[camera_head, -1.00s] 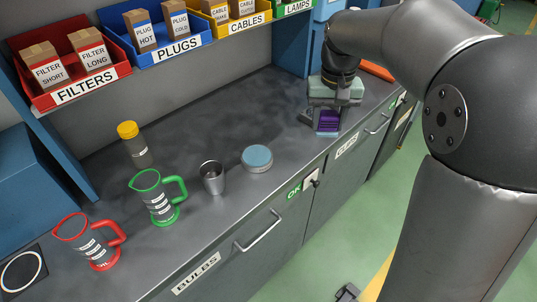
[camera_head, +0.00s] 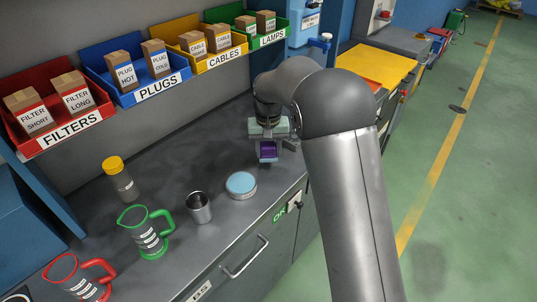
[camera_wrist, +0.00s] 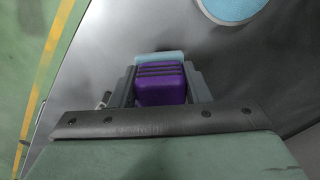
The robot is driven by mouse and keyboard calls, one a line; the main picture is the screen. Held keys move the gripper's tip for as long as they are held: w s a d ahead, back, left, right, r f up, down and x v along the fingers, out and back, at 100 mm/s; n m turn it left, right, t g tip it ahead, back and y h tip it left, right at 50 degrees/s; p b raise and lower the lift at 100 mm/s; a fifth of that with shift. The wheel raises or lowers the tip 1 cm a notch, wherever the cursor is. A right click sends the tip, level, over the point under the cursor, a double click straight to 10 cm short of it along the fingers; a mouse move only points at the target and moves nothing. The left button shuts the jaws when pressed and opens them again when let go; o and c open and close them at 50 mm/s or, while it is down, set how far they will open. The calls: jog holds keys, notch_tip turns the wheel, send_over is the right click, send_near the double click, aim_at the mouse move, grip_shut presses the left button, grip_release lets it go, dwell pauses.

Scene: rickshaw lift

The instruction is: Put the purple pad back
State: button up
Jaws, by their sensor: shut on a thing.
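The purple pad (camera_wrist: 162,84) is between the two fingers of my gripper (camera_wrist: 163,88) in the wrist view, with dark stripes along one end and a pale blue layer beyond it. In the head view my gripper (camera_head: 268,152) is shut on the purple pad (camera_head: 267,148), at the right part of the grey counter near its front edge. The pad's pale blue part faces downward there. I cannot tell exactly how high it is above the counter.
A round blue-topped tin (camera_head: 241,184), a metal cup (camera_head: 198,208), a green-handled jug (camera_head: 146,232), a red-handled jug (camera_head: 78,278) and a yellow-capped bottle (camera_head: 120,178) stand left of my gripper. Labelled bins line the shelf above, including a blue plugs bin (camera_head: 138,84). An orange-yellow surface (camera_head: 376,64) lies beyond, right.

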aim_at(269, 157)
jog(key=shift+f, duration=1.6)
jog(key=o, duration=1.1)
jog(key=shift+o, duration=0.2)
notch_tip(269, 157, up, 12)
jog(key=shift+d+r+b, duration=0.1)
jog(key=shift+r+b, duration=0.1)
jog(key=shift+b, duration=0.3)
jog(key=s+d+r, duration=0.1)
jog(key=s+d, duration=0.5)
jog(key=s, duration=0.3)
jog(key=s+d+r, duration=0.1)
jog(key=s+d, duration=0.5)
jog(key=s, duration=0.2)
jog(key=s+d+f, duration=0.2)
jog(key=s+f, duration=0.1)
jog(key=s, duration=0.5)
jog(key=s+d+f+m, duration=0.1)
jog(key=s+d+f, duration=0.1)
jog(key=s, duration=0.6)
jog(key=shift+s+d+f+t, duration=0.3)
jog(key=shift+d+f, duration=0.05)
jog(key=shift+f, duration=0.3)
